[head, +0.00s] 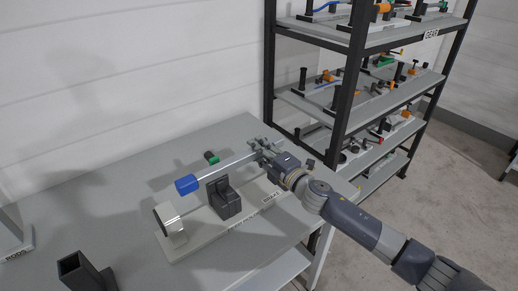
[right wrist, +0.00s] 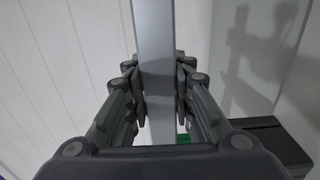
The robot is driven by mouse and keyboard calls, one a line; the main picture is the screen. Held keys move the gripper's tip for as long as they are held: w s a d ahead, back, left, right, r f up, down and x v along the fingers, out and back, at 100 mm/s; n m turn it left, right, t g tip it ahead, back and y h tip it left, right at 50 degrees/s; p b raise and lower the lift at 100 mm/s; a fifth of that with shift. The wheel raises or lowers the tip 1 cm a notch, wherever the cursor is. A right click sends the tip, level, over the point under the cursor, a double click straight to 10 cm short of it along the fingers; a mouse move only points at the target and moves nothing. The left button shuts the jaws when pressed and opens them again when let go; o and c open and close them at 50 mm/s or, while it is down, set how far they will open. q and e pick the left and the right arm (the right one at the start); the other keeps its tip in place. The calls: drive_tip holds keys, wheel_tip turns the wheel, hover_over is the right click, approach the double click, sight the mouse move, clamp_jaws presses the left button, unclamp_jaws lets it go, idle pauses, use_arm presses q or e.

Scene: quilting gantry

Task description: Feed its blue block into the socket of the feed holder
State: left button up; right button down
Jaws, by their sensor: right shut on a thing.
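The blue block (head: 187,185) forms the left end of a straight light-grey bar (head: 228,166). My right gripper (head: 262,152) is shut on this bar near its far right end, and the bar also runs between the fingers in the right wrist view (right wrist: 154,60). The feed holder has a pale base plate (head: 208,236) on the table, with a label along its front edge. A dark upright block (head: 223,199) stands on the plate, and the blue block appears to its left, apart from it. I cannot make out the socket's opening. My left gripper is out of view.
A green-ended part (head: 211,157) shows behind the bar. A dark square tube (head: 79,271) stands at the table's front left. A black-framed shelf (head: 352,82) with several small parts stands right of the table. The table's back left (head: 110,165) is clear.

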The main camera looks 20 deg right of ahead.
drive_tip(key=shift+f+b, duration=0.5)
drive_tip(key=shift+f, duration=0.25)
drive_tip(key=shift+f+b, duration=0.3)
drive_tip(key=shift+f, duration=0.05)
drive_tip(key=f+b, duration=0.2)
drive_tip(key=f, duration=0.1)
drive_tip(key=f+b, duration=0.3)
drive_tip(key=shift+s+a+f, duration=0.1)
drive_tip(key=shift+a+f, duration=0.05)
drive_tip(key=shift+a, duration=0.05)
drive_tip(key=shift+s+a, duration=0.15)
drive_tip(key=shift+a, duration=0.35)
use_arm(q)
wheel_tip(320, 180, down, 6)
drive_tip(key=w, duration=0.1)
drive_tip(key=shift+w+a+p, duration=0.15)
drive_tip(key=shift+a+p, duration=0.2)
drive_tip(key=shift+p, duration=0.1)
use_arm(e)
drive_tip(key=shift+s+a, duration=0.25)
drive_tip(key=shift+a, duration=0.45)
drive_tip(key=shift+s+a, duration=0.25)
drive_tip(key=shift+a, duration=0.4)
drive_tip(key=shift+s+a, duration=0.25)
drive_tip(key=shift+a, duration=0.45)
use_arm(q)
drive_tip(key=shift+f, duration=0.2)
use_arm(e)
drive_tip(key=shift+f, duration=0.15)
